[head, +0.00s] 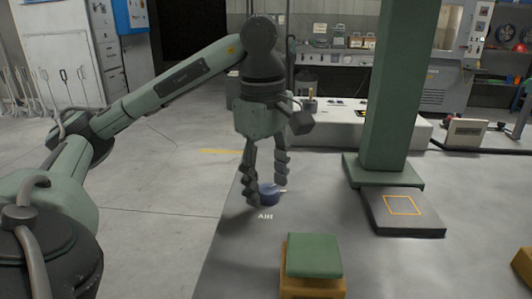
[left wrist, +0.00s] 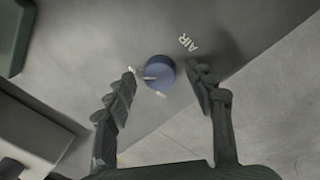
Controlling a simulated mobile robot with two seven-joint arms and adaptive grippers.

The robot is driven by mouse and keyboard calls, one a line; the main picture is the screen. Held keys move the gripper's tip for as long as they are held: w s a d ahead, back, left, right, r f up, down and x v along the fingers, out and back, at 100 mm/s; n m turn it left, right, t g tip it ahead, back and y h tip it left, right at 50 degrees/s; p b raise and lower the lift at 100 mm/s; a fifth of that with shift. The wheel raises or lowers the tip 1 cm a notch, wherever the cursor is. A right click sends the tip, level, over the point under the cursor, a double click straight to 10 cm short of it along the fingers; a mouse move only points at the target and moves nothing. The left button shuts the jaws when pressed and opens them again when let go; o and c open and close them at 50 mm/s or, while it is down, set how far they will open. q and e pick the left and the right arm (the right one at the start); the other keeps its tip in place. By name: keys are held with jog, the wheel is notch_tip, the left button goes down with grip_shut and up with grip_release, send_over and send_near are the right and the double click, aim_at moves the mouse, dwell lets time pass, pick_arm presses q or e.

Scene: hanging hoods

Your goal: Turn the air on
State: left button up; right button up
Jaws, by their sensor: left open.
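A round blue knob (head: 269,194) sits on the dark grey bench top, with the white label "AIR" (head: 265,216) just in front of it. In the left wrist view the knob (left wrist: 158,73) has a pale pointer line on its face and a small white mark beside it. My left gripper (head: 266,194) points down over the knob, its fingers open on either side. In the left wrist view the knob shows between and slightly beyond the fingertips of my left gripper (left wrist: 162,76); I cannot tell whether they touch it. My right gripper is not in view.
A green column (head: 393,90) stands on the bench to the right, beside a dark plate with an orange square (head: 402,206). A green-topped block (head: 313,256) is in front of the knob. A white unit (head: 345,125) lies behind. Open floor is at left.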

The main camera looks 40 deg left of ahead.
aim_at(264, 191)
pick_arm(q)
notch_tip(264, 191, up, 12)
jog(key=shift+s+f, duration=0.15)
jog(key=shift+s, duration=0.2)
dwell(0.8)
dwell(0.4)
jog(key=shift+s+d, duration=0.1)
